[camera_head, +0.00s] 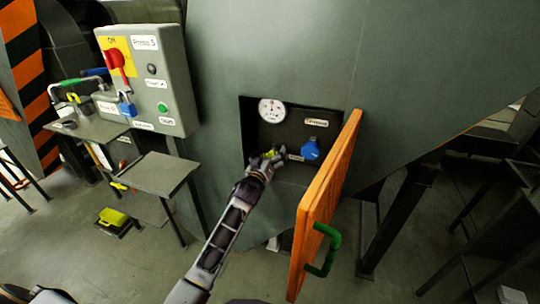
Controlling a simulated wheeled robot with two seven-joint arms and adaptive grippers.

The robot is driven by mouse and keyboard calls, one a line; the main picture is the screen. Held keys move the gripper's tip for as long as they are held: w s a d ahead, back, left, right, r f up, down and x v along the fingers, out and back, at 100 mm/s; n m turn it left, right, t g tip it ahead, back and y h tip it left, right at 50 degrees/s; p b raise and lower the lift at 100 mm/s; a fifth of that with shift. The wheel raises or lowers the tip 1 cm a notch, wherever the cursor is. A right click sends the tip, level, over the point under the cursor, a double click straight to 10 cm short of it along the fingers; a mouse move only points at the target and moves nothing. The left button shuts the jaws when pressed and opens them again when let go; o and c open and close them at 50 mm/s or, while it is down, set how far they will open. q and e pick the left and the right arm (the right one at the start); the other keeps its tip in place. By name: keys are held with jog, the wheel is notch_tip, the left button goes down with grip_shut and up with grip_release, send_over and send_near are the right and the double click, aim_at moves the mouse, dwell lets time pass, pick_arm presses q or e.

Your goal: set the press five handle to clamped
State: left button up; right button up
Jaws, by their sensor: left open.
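A grey control box (148,80) with a red rotary handle (117,62) on a yellow plate stands at the upper left; its top label seems to end in 5. A blue padlock-like piece (127,109) hangs below that handle. A recess (262,136) in the large green-grey machine body holds a round gauge (271,110) and a blue knob (311,150). My left gripper (272,155) is open at the recess's lower left, left of the blue knob and apart from it. I cannot tell which part is the press five handle. My right gripper is not in view.
An orange door (322,205) with a green handle (323,250) stands open right of the recess. A small grey table (158,174) and a bench (88,127) with a green-gripped lever (70,83) stand at left. A yellow object (113,218) lies low on the floor.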

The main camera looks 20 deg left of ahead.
pick_arm(q)
jog(key=c, duration=0.9)
jog(key=shift+c, duration=0.2)
